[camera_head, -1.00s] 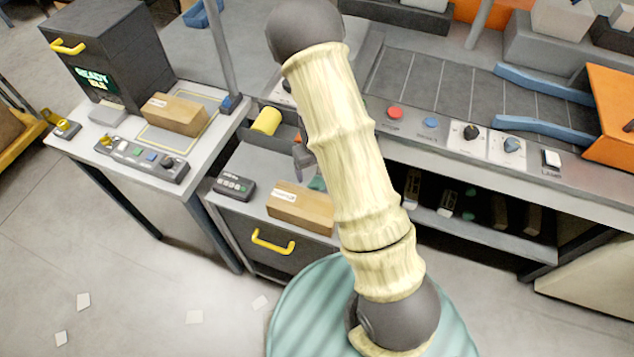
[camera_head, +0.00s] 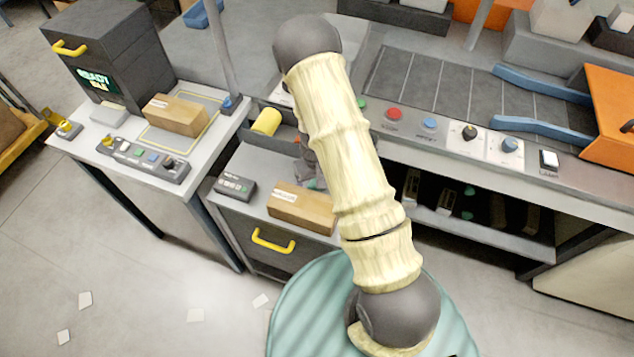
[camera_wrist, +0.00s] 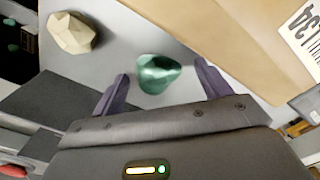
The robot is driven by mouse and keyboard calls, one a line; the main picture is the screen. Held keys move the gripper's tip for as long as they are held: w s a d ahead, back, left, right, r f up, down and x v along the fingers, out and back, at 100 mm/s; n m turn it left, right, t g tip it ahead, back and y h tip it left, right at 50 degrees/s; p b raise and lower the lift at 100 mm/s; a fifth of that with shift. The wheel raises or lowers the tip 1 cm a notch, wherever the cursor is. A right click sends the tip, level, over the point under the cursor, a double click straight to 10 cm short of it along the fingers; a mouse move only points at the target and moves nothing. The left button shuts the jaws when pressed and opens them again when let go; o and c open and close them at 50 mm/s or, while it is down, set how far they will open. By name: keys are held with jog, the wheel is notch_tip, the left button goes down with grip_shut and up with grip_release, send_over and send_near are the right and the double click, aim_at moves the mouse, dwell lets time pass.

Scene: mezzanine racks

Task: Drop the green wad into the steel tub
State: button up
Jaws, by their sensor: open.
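The green wad (camera_wrist: 158,73) lies on the grey cabinet top in the wrist view. It looks shiny and lumpy. My gripper (camera_wrist: 161,76) is open, with one dark finger on each side of the wad and nothing held. I cannot tell whether the fingertips are level with it. In the head view a bit of green (camera_head: 318,184) shows beside my arm, which hides most of that spot. I cannot make out a steel tub in either view.
A beige lump (camera_wrist: 72,33) lies left of the wad. A cardboard box (camera_head: 302,211) and a dark keypad (camera_head: 235,187) sit on the same cabinet top. A yellow roll (camera_head: 266,121) lies behind. A conveyor bench with buttons (camera_head: 394,113) stands to the right.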

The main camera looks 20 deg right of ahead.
aim_at(315, 181)
jog(key=shift+c, duration=0.3)
jog(key=c, duration=1)
jog(key=shift+c, duration=0.4)
jog(key=shift+r, duration=0.15)
notch_tip(315, 181, up, 10)
jog(key=b, duration=0.1)
